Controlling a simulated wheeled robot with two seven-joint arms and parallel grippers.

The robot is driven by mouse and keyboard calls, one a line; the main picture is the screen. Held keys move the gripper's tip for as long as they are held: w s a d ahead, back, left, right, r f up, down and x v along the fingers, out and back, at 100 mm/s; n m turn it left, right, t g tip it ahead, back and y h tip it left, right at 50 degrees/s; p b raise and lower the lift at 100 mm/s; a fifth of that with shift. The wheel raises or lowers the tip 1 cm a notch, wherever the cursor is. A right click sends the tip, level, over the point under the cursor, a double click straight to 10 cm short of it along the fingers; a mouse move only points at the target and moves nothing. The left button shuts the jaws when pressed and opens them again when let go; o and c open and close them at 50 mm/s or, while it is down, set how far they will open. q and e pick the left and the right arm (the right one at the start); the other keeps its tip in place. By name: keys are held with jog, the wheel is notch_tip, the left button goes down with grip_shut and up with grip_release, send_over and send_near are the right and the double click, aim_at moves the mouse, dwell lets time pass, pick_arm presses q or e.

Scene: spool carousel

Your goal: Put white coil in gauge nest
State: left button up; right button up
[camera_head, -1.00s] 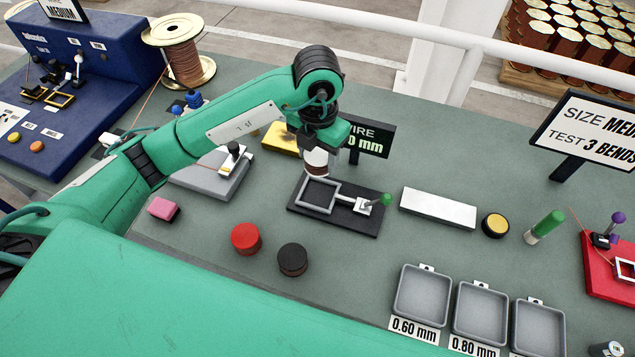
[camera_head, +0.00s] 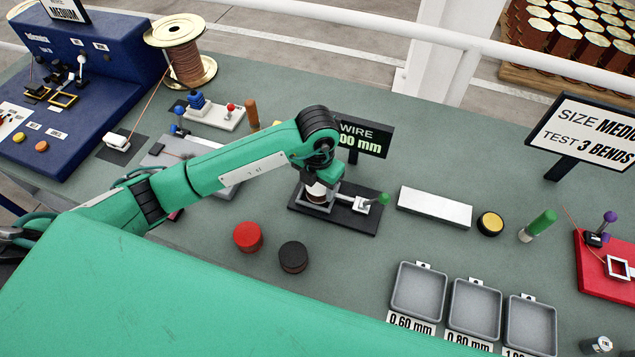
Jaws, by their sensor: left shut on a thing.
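The gauge nest (camera_head: 350,221) is a dark base with a grey square frame at its left end and a green-knobbed lever at its right. My left gripper (camera_head: 320,188) points down over the square frame, shut on the white coil (camera_head: 316,191). The coil shows only as a small white and copper-brown piece below the jaws. It is at the frame, low down, and its lower part is hidden by the frame. I cannot tell whether it rests on the base. My right gripper is not in view.
A wire display (camera_head: 365,137) stands just behind the nest. A red button (camera_head: 248,236) and a black one (camera_head: 293,257) are in front. A pale block (camera_head: 435,207) lies to the right, with grey trays (camera_head: 418,290) nearer. A spool (camera_head: 184,52) stands at back left.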

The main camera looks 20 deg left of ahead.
aim_at(318, 185)
pick_arm(q)
jog(key=shift+f+b, duration=0.3)
jog(key=shift+b, duration=0.05)
jog(key=o, duration=1.1)
jog(key=shift+s, duration=0.15)
jog(key=shift+o, duration=0.4)
jog(key=shift+r, duration=0.15)
jog(key=shift+r+p, duration=0.25)
jog(key=shift+p, duration=0.25)
jog(key=r, duration=0.1)
jog(key=r+b, duration=0.2)
jog(key=shift+w+r, duration=0.1)
jog(key=shift+w, duration=0.15)
notch_tip(318, 185, up, 9)
jog(key=b, duration=0.1)
jog(key=shift+s+f, duration=0.15)
jog(key=shift+f, duration=0.05)
